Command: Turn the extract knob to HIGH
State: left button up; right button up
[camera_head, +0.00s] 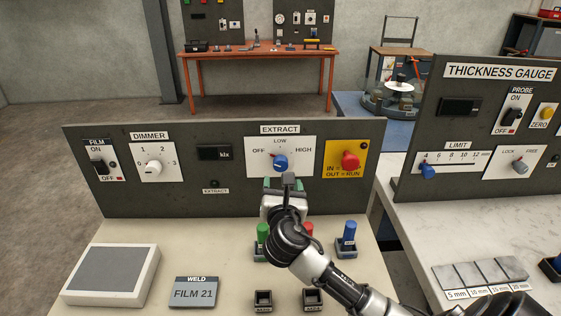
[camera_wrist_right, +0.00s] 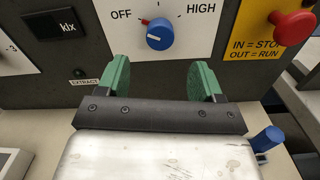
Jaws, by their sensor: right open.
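The extract knob (camera_head: 280,162) is a round blue knob on a white plate marked OFF, LOW and HIGH. It also shows in the right wrist view (camera_wrist_right: 160,34), with a small red mark at its upper left on the OFF side; its exact setting is hard to read. My right gripper (camera_head: 284,182) is just below and in front of the knob. In the right wrist view its green-padded fingers (camera_wrist_right: 160,72) are spread apart with nothing between them, and the knob is beyond the gap. My left gripper is not in view.
A red stop knob (camera_head: 350,160) on a yellow plate is right of the extract plate. The dimmer knob (camera_head: 153,168) and film switch (camera_head: 98,166) are to the left. Green, red and blue-handled pieces (camera_head: 349,232) stand on the bench below. A thickness gauge panel (camera_head: 480,130) is at right.

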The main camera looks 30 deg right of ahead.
aim_at(281, 167)
jog(key=x, duration=0.3)
jog(key=shift+r, duration=0.2)
jog(key=x, duration=0.4)
jog(key=shift+w+d+f+p, duration=0.2)
jog(key=shift+w+f+p, duration=0.05)
jog(key=shift+w+p, duration=0.05)
jog(key=shift+w+d, duration=0.25)
jog(key=shift+w, duration=0.2)
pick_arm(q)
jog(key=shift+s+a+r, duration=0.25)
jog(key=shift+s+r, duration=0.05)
pick_arm(e)
jog(key=shift+w+d, duration=0.1)
jog(key=shift+c, duration=0.5)
jog(key=c, duration=0.8)
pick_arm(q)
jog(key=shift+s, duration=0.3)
pick_arm(e)
jog(key=shift+c, duration=0.2)
